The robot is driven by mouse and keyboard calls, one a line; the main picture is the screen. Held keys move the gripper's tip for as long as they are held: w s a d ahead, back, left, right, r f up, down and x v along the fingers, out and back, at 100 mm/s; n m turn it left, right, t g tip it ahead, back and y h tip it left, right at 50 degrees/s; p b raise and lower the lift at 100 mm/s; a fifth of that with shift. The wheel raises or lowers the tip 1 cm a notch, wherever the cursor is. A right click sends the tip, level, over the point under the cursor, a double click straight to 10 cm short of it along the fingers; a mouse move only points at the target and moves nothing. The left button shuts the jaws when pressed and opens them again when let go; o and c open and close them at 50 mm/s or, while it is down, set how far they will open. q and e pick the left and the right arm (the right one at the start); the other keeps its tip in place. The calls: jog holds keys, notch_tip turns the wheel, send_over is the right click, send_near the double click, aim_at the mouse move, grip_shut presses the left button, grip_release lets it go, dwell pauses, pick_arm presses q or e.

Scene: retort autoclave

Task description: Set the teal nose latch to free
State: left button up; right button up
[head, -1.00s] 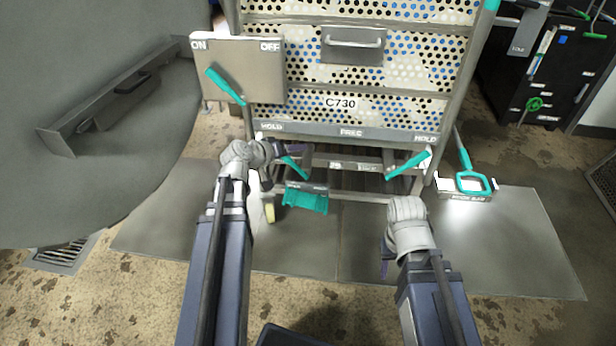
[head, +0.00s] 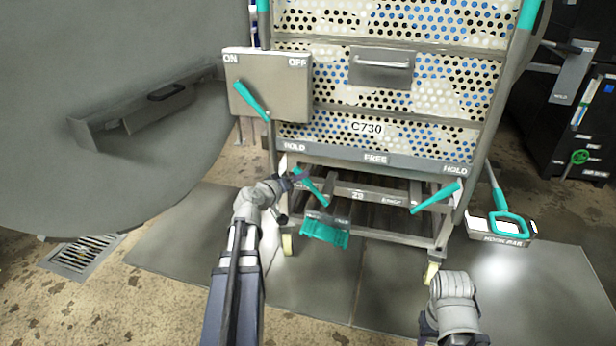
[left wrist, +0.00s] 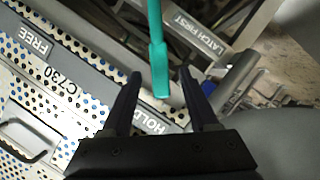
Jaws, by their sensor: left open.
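Two teal latch levers show on the cart front in the head view. The left lever (head: 313,190) slants down to the right, its top under the left HOLD label (head: 294,147). The right lever (head: 437,198) slants up toward the right HOLD label. The FREE label (head: 375,158) lies midway. My left gripper (head: 300,178) is open at the upper end of the left lever. In the left wrist view the teal lever's end (left wrist: 160,82) lies between the spread fingers, with gaps on both sides. My right wrist is low at the right; its fingers are not clear.
A teal pedal (head: 325,231) hangs low at the cart front. A panel marked ON and OFF (head: 268,92) with a teal lever juts out at upper left. A teal-handled hook bar (head: 508,228) stands at right. A large grey round door (head: 110,60) fills the left.

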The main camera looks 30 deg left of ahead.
pick_arm(q)
jog(key=b+x, duration=0.1)
jog(key=x, duration=0.5)
jog(key=shift+w+f+b, duration=0.15)
jog(key=shift+w+b, duration=0.25)
grip_shut()
dwell(1.0)
